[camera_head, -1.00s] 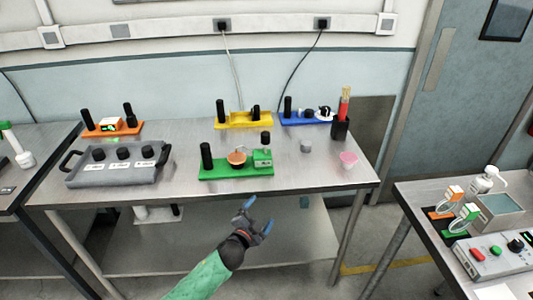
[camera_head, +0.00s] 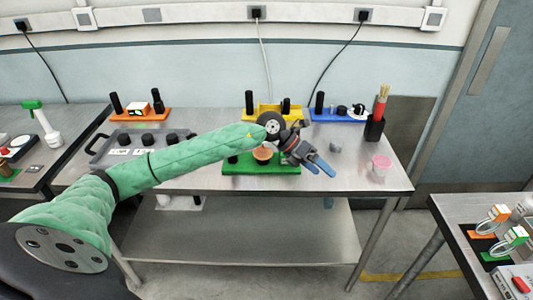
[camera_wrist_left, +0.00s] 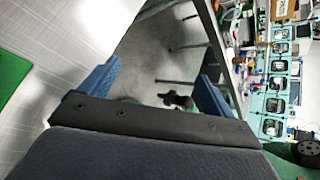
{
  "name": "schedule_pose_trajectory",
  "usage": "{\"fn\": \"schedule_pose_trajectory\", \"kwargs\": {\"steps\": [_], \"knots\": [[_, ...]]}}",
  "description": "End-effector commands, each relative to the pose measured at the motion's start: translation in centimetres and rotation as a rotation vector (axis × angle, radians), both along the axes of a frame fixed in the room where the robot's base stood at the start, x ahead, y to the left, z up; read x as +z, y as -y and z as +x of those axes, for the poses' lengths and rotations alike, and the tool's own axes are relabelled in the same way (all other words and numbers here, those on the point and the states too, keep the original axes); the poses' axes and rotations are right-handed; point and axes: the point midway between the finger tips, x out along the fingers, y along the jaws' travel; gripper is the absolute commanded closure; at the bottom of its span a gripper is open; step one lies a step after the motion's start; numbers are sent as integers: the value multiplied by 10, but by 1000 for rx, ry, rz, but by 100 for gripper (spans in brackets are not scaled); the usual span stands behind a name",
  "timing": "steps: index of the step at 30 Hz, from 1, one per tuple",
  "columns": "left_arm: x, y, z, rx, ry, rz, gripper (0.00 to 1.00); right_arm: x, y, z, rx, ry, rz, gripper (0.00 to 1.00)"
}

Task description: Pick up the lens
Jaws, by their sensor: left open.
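A small grey piece (camera_head: 335,147), which may be the lens, sits on the metal table (camera_head: 365,180) right of the green module (camera_head: 260,168). I cannot make out its details. My left gripper (camera_head: 322,168) is open and empty, just left of and in front of this piece, above the table's right half. Its blue fingers are spread in the left wrist view (camera_wrist_left: 157,72), with the table edge and floor between them. My left arm and wrist hide part of the green module. My right gripper is not in view.
A pink cup (camera_head: 381,167) and a dark holder with red sticks (camera_head: 375,127) stand to the right. The yellow (camera_head: 260,109) and blue (camera_head: 340,114) modules are behind. A grey box with black knobs (camera_head: 132,143) sits left. Bare table lies in front of the cup.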

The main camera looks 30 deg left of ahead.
Motion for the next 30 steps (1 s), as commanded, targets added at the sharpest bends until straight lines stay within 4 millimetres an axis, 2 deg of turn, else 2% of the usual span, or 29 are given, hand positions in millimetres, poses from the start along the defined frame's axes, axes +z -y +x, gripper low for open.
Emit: {"fn": "schedule_pose_trajectory", "kwargs": {"steps": [1, 6, 9, 13, 15, 18, 25, 30], "knots": [[1, -27, 6, -8, 4, 113, 11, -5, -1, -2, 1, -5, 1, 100], [6, -116, 18, -4, -22, 460, 11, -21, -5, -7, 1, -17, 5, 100], [16, -163, 20, 20, -49, 622, 11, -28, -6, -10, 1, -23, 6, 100], [29, -209, 20, 52, -82, 768, 11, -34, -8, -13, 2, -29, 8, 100], [34, -223, 20, 64, -96, 814, 11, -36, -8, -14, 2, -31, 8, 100], [35, -232, 19, 72, -106, 845, 11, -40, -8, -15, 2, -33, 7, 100], [18, -232, 21, 72, -109, 848, 11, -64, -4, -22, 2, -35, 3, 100], [12, -232, 22, 73, -108, 846, 11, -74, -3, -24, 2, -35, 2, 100]]}}
